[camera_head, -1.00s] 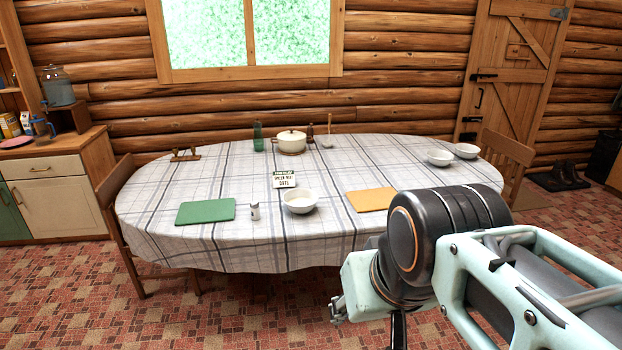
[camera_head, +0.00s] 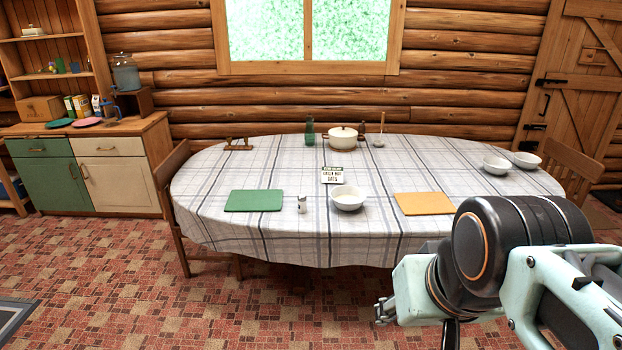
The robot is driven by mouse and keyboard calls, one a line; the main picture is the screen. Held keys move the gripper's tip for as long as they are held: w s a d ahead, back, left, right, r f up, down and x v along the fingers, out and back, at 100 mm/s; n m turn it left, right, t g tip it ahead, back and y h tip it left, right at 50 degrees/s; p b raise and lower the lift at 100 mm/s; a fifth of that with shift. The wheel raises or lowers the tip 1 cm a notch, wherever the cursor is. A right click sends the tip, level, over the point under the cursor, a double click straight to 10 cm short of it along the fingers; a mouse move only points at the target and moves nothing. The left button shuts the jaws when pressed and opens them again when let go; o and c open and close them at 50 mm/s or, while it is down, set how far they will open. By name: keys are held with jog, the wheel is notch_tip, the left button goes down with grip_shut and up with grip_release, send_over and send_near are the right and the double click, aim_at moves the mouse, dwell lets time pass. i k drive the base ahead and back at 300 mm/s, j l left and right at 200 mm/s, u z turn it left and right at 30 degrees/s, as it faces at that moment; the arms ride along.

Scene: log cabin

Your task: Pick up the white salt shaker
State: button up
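The white salt shaker (camera_head: 302,205) stands upright near the front edge of the oval table (camera_head: 270,234), which has a plaid cloth. It is small, with a darker top. It stands between a green placemat (camera_head: 254,201) on its left and a white bowl (camera_head: 347,199) on its right. My gripper (camera_head: 382,312) is at the lower right, in front of the table and well away from the shaker. Only part of it shows below my arm, and its fingers are too small and hidden to read.
A yellow placemat (camera_head: 424,204), a sign card (camera_head: 332,175), a lidded pot (camera_head: 343,137) and a green bottle (camera_head: 310,131) are on the table. Chairs stand at the left (camera_head: 176,200) and right (camera_head: 574,172) ends. The floor in front is clear.

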aim_at(302, 198)
jog(key=i+j+z, duration=0.2)
jog(key=i+j, duration=0.45)
jog(key=i, duration=0.25)
jog(key=i+j+z, duration=0.2)
jog(key=i+j, duration=0.55)
jog(key=i, duration=0.05)
